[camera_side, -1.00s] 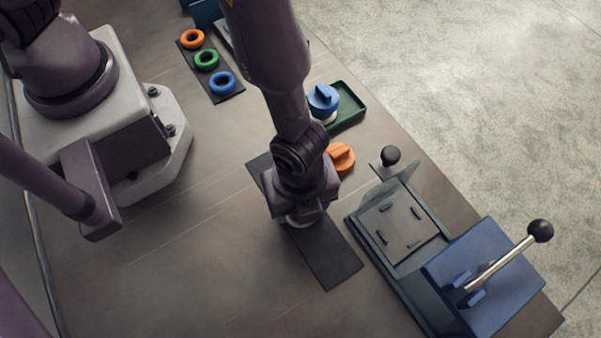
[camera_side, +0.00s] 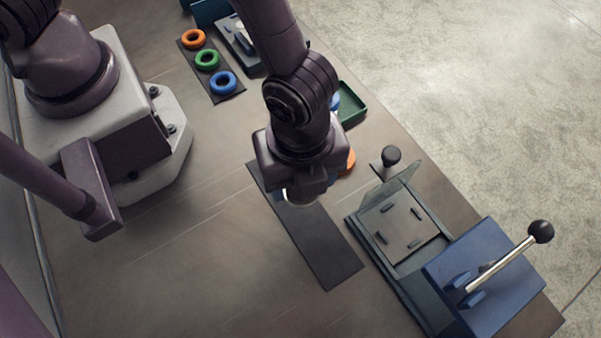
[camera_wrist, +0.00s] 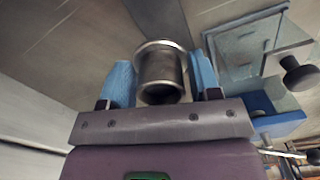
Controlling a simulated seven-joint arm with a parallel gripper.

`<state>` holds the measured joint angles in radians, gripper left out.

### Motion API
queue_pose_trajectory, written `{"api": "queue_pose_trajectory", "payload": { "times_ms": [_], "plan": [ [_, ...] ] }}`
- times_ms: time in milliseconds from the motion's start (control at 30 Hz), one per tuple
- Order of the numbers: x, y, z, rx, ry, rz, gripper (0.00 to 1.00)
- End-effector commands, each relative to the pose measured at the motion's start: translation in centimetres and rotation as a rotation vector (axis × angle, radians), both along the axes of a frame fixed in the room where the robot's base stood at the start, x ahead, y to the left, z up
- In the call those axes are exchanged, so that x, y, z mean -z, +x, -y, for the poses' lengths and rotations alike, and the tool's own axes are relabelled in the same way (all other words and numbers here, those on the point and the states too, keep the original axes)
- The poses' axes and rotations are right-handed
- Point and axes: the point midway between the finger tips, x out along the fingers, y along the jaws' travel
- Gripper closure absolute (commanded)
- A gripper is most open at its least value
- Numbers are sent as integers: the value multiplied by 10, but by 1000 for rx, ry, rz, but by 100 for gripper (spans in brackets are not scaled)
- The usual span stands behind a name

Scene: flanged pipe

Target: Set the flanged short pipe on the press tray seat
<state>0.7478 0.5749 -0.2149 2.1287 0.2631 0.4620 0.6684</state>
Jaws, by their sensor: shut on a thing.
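The flanged short pipe (camera_wrist: 160,72) is a grey metal cylinder with a wider rim, seen in the wrist view between the two blue fingers of my gripper (camera_wrist: 162,80). My gripper is shut on it. In the side view my gripper (camera_side: 298,196) is above the dark mat, and only a pale bit of the pipe (camera_side: 297,198) shows under it; the rest is hidden. The press tray seat (camera_side: 402,227) is a grey plate with several short dark pegs, to the right of my gripper. Nothing sits on it.
The blue press block (camera_side: 485,275) with a ball-ended lever (camera_side: 540,231) stands beyond the tray. A clear upright plate and a black knob (camera_side: 391,155) are at the tray's far edge. A dark mat (camera_side: 327,262) lies below. Coloured rings (camera_side: 207,59) and a green tray (camera_side: 352,108) are farther back.

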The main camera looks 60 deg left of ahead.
Motion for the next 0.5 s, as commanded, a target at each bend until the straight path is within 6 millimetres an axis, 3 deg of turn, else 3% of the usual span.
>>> {"api": "queue_pose_trajectory", "payload": {
  "times_ms": [200,500],
  "plan": [
    [-26,1,0,-3,-3,2,71],
    [-50,1,0,-3,-1,2,71]
  ]
}}
